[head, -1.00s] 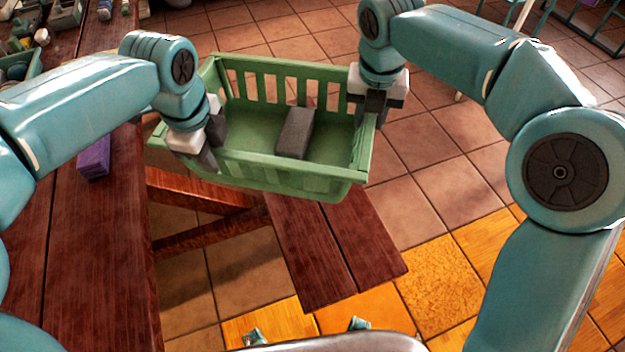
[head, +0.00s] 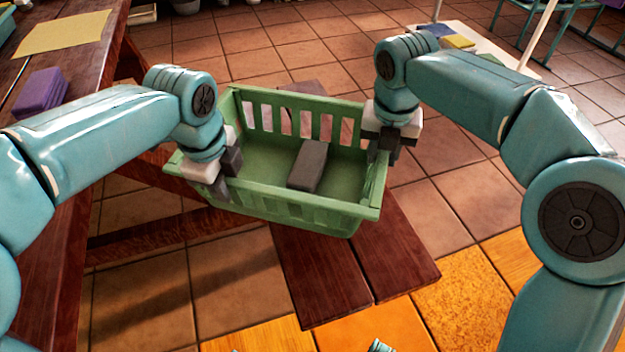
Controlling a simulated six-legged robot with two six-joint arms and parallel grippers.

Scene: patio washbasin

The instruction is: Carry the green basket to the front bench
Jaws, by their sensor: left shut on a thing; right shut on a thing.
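The green basket (head: 300,208) is in the middle of the head view, roughly level, with a dark grey block (head: 308,165) lying on its floor. My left gripper (head: 222,178) is shut on the basket's left end. My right gripper (head: 382,148) is shut on its right end. A dark red wooden bench (head: 345,270) shows below and in front of the basket, which hides part of it. The basket overlaps the bench in the picture; I cannot tell whether it touches it.
A dark red wooden table (head: 45,225) runs along the left, with a purple block (head: 41,92) and a yellow cloth (head: 62,32) on it. A low white surface (head: 488,55) with coloured flat pieces stands at the upper right. Tiled floor (head: 455,200) lies clear right of the bench.

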